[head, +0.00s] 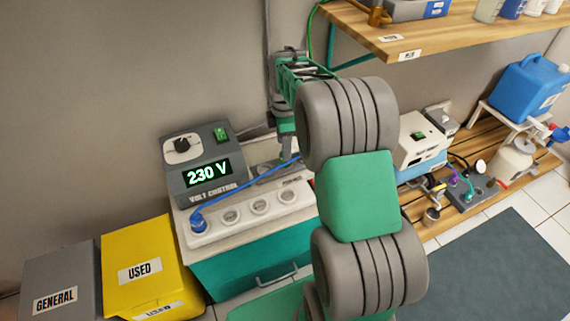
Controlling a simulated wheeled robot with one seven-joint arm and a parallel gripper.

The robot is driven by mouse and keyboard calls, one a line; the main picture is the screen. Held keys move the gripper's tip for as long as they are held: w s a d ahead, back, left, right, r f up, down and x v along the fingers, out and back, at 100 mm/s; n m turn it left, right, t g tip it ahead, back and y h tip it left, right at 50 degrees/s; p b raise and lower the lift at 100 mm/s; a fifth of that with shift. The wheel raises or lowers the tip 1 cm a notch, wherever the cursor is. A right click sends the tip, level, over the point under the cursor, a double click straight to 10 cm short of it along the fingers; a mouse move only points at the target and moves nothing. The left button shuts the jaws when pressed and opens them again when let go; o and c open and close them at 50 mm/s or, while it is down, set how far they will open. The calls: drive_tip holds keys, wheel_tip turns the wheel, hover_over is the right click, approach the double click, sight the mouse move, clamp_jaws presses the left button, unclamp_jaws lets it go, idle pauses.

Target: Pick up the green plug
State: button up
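I cannot make out the green plug; my arm hides part of the area behind it. A thin green cable (311,27) hangs at the shelf's left end and runs down behind my wrist. My gripper (286,151) is at the back, pointing down near the wall, just above the far side of the cabinet top. Its fingers are small and partly hidden, so I cannot tell whether they are open or hold anything. A white power strip (222,232) lies on the cabinet, with a blue plug (198,222) in its left end and several other sockets visible.
A volt control box (180,180) reading 230 V stands behind the strip. A blue cable (245,178) crosses toward my gripper. A wooden shelf (440,35) overhangs at upper right. Yellow (150,255) and grey (62,275) bins stand left. A slatted bench (475,170) holds equipment right.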

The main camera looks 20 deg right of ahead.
wheel_tip(320, 180, down, 5)
drive_tip(key=shift+s+d+r+b, duration=0.1)
drive_tip(key=shift+d+r+b, duration=0.05)
drive_tip(key=shift+b, duration=0.95)
drive_tip(key=shift+r, duration=0.1)
drive_tip(key=shift+c, duration=0.4)
clamp_jaws()
